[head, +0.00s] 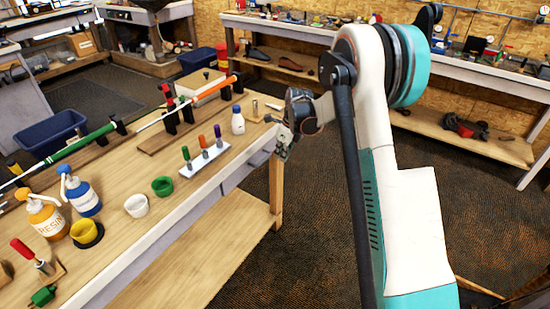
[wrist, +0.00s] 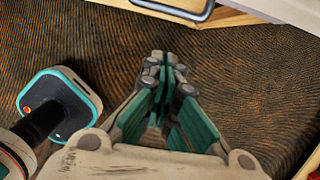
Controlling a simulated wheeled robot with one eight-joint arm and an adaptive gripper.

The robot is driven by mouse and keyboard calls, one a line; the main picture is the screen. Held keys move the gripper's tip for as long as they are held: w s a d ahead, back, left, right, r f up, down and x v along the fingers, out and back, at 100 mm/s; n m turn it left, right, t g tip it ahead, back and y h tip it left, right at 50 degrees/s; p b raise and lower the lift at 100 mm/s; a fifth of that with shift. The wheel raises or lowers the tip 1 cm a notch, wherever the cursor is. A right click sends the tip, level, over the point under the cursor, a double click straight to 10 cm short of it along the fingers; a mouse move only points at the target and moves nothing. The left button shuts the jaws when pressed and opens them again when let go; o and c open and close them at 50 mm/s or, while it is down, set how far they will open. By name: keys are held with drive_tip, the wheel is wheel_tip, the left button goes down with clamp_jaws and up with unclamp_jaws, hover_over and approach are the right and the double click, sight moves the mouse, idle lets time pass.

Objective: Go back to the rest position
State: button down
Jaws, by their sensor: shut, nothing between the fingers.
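My gripper (wrist: 166,68) is shut and empty in the wrist view, its fingertips together over the brown carpet. In the head view my gripper (head: 283,146) hangs at the right end of the workbench (head: 190,195), pointing down and apart from the items on it. My white and teal arm fills the right side of that view. On the bench a green-gripped club (head: 75,148) and an orange-gripped club (head: 212,90) lie in dark clamps.
A white bottle (head: 238,121), a rack of small tools (head: 204,158), cups (head: 137,205) and a resin bottle (head: 45,217) stand on the bench. A blue bin (head: 50,133) is behind it. Carpeted floor (head: 420,210) is open right of the bench. Another bench (head: 470,75) lines the back wall.

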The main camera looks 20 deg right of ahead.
drive_tip(key=s+a+r+n+t+h+p, duration=0.1)
drive_tip(key=s+a+r+n, duration=0.1)
drive_tip(key=s+r+n, duration=0.65)
drive_tip(key=s+a+r+n+t+p, duration=0.1)
drive_tip(key=s+a+r+n, duration=0.25)
drive_tip(key=s+r, duration=0.85)
drive_tip(key=s+a+r+n+t, duration=0.2)
drive_tip(key=s+r+n+t, duration=0.1)
drive_tip(key=s+n, duration=1.3)
drive_tip(key=shift+s+a+h, duration=0.15)
drive_tip(key=shift+s+h, duration=0.15)
drive_tip(key=shift+s, duration=0.85)
drive_tip(key=shift+a, duration=0.1)
